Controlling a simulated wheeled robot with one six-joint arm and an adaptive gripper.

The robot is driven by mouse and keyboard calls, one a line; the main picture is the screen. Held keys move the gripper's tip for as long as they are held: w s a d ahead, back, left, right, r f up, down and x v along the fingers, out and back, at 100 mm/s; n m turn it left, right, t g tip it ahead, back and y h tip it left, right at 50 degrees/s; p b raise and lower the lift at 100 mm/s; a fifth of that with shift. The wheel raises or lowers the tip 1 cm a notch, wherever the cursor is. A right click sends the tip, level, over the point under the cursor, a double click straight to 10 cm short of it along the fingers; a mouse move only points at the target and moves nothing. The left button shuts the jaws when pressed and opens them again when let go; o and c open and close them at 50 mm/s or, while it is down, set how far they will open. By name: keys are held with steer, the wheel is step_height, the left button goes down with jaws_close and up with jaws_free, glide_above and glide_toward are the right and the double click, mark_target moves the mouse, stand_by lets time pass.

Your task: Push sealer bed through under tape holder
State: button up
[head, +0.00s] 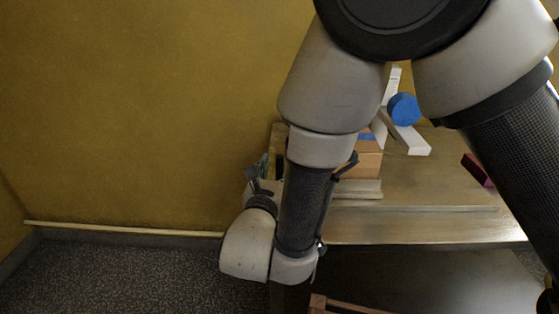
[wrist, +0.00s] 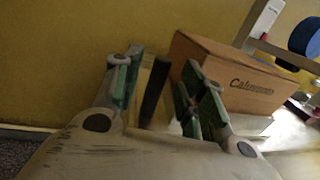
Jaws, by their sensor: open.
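My gripper (head: 262,175) is at the left end of the table, partly hidden behind my arm. In the wrist view my gripper (wrist: 160,78) is open, with its green-padded fingers apart and a dark upright piece showing between or beyond them. I cannot tell whether they touch. A brown carton (wrist: 235,80) with printed lettering stands just right of the fingers. In the head view the carton (head: 368,165) rests on a pale flat bed (head: 358,189). The tape holder (head: 411,138) is a pale frame right of the carton, carrying a blue tape roll (head: 404,109).
The wooden table (head: 450,222) is largely clear at its front right. A dark red object (head: 476,170) lies at the right. A yellow wall (head: 140,110) stands close behind. A wooden frame (head: 325,304) shows low at the bottom edge.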

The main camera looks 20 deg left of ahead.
steer(key=shift+w+a, duration=0.1)
steer(key=shift+w, duration=1.8)
steer(key=shift+c, duration=0.5)
jaws_close()
